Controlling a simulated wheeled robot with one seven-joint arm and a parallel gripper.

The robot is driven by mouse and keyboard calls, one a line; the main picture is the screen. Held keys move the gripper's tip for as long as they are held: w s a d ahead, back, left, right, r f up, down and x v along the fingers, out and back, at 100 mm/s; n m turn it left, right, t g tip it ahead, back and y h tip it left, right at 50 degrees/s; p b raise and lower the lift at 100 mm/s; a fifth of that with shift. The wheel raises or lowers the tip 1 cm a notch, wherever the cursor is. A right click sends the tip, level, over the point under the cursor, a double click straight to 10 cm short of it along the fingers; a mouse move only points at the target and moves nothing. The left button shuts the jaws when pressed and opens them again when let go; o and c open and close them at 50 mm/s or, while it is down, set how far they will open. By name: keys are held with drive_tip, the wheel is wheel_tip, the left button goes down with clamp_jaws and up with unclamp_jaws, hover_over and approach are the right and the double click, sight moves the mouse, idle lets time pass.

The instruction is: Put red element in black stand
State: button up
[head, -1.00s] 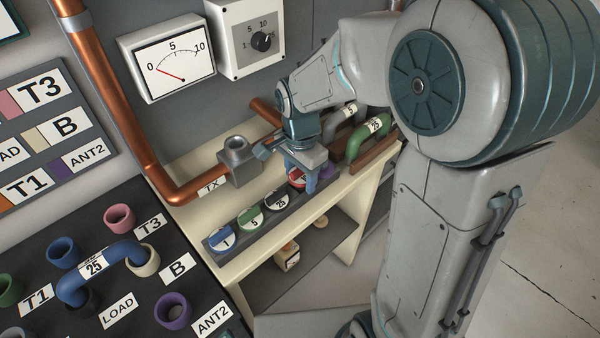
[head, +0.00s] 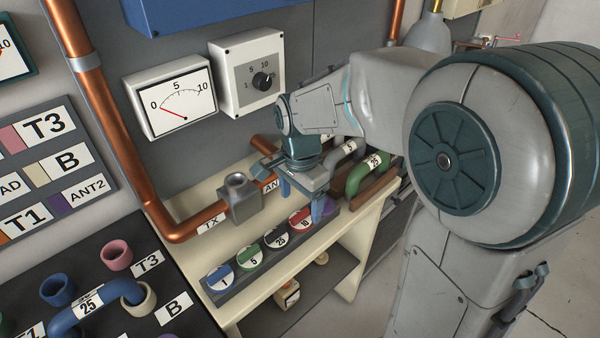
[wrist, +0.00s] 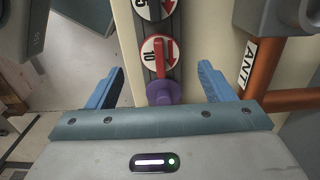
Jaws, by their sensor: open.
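The red element (head: 302,220), a round plug marked 10 with a red handle bar, sits in the dark slotted rack (head: 232,290) on the cream bench. It also shows in the wrist view (wrist: 160,55). My gripper (head: 302,203) is open and empty above the rack's right end, with blue fingers pointing down. In the wrist view its fingers (wrist: 162,72) are spread to either side, with the red element just ahead and a purple knob between them, nearer the palm. A grey block with a round socket (head: 238,190) stands on the TX copper pipe; I cannot tell whether it is the black stand.
Blue 1 (head: 220,277), green 5 (head: 249,256) and black 25 (head: 276,237) elements fill the rack. Blue, green and grey U-links stand nearby, the green one (head: 366,176) right of my gripper. A copper pipe (head: 115,120) runs down the wall behind the bench.

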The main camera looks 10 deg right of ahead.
sight(300, 213)
wheel_tip(300, 213, up, 9)
drive_tip(key=shift+f, duration=0.1)
idle(0.6)
drive_tip(key=s+d+f+n+t+p, duration=0.2)
drive_tip(key=s+d+f+n, duration=0.1)
drive_tip(key=s+d+n, duration=0.7)
drive_tip(key=shift+s+t+p, duration=0.3)
drive_tip(key=shift+s+t, duration=0.1)
drive_tip(key=shift+s, duration=0.75)
drive_tip(key=shift+c, duration=0.3)
